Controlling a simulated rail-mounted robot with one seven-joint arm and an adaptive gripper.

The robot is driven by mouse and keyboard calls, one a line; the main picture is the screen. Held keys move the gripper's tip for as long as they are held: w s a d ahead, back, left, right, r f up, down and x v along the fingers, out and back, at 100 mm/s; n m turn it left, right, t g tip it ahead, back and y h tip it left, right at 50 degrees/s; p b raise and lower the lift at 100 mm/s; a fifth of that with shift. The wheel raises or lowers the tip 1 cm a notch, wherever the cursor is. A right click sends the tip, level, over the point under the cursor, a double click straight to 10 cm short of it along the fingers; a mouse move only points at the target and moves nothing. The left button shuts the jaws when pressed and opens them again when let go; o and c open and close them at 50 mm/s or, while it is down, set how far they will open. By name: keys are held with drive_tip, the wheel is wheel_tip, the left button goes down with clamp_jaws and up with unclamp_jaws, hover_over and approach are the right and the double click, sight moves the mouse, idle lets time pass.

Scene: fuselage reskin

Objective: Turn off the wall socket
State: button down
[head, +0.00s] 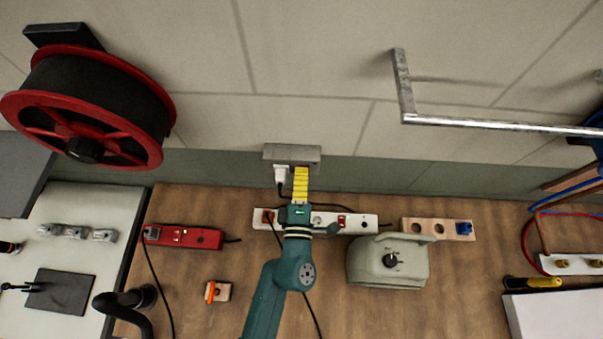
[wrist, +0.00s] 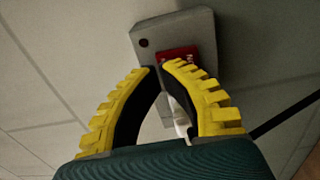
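The wall socket (head: 292,152) is a grey box fixed low on the wall, just above the wooden bench. In the wrist view the socket (wrist: 196,27) shows a red switch (wrist: 178,54) on its face and a small dark hole at its upper left. A white plug (head: 280,173) sits in its left part in the head view. My gripper (head: 301,169) has yellow ribbed fingers and is at the socket's front. In the wrist view its fingertips (wrist: 162,66) are together, empty, at the red switch's lower edge. Whether they touch the switch I cannot tell.
A red device (head: 183,237) is at left. A red cable reel (head: 84,105) and a metal rail (head: 480,123) are on the wall.

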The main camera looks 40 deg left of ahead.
drive_tip(key=r+p+v, duration=0.1)
drive_tip(key=v, duration=1.2)
drive_tip(key=shift+r, duration=0.25)
drive_tip(key=shift+s, duration=0.1)
drive_tip(key=w+d+r+m+t+h+p, duration=0.25)
drive_tip(key=w+d+r+m, duration=0.2)
drive_tip(key=r, duration=0.45)
drive_tip(key=w+d+r+m+t+h+p, duration=0.15)
drive_tip(key=w+d+r+m+h, duration=0.35)
drive_tip(key=r, duration=0.5)
drive_tip(key=w+d+r+m+t+h+p, duration=0.1)
drive_tip(key=w+d+r+m+t+h, duration=0.2)
drive_tip(key=r+m, duration=0.45)
drive_tip(key=s+d+r+m+p, duration=0.1)
drive_tip(key=r+m, duration=0.3)
drive_tip(key=r, duration=0.7)
drive_tip(key=s+d+r+m+p, duration=0.2)
drive_tip(key=d+r+m, duration=0.1)
drive_tip(key=r, duration=0.9)
drive_tip(key=shift+d+r+m, duration=0.2)
drive_tip(key=shift+d+m, duration=0.1)
drive_tip(key=shift+m, duration=0.1)
drive_tip(key=shift+y, duration=0.25)
